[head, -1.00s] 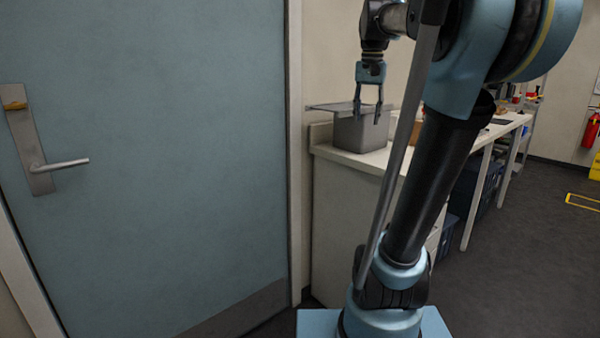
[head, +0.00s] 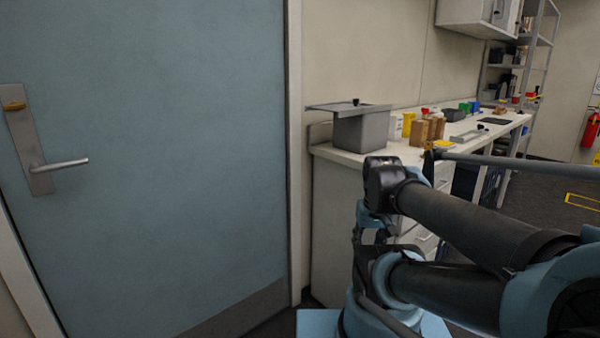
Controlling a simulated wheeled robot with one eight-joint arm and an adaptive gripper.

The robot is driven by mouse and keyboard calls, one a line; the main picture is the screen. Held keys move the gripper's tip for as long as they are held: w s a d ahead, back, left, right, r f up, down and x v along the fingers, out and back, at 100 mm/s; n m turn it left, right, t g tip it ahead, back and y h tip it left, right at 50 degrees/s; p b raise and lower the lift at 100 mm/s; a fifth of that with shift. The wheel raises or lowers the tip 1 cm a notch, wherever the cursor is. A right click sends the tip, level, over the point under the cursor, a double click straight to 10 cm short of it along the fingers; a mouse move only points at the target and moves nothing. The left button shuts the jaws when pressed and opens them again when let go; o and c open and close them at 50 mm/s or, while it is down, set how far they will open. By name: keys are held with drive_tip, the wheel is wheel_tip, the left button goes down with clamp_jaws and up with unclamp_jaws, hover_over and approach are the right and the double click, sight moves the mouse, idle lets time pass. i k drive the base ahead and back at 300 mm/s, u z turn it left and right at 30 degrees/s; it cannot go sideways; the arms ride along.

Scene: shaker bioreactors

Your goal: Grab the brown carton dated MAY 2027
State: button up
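Two small brown cartons stand side by side on the white bench: a left one (head: 419,133) and a right one (head: 438,128). They are upright beside a yellow container (head: 408,124). No date can be read on either at this distance, so I cannot tell which says MAY 2027.
A grey box with a lid (head: 361,130) stands at the near end of the bench (head: 370,158). Red, green and blue items lie farther along it. A blue door (head: 150,160) fills the left. A grey shelf rack (head: 520,65) stands at the back.

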sight(419, 130)
drive_tip(key=k, duration=1)
drive_tip(key=z, duration=1.6)
drive_tip(key=i, duration=2.6)
drive_tip(key=u, duration=0.1)
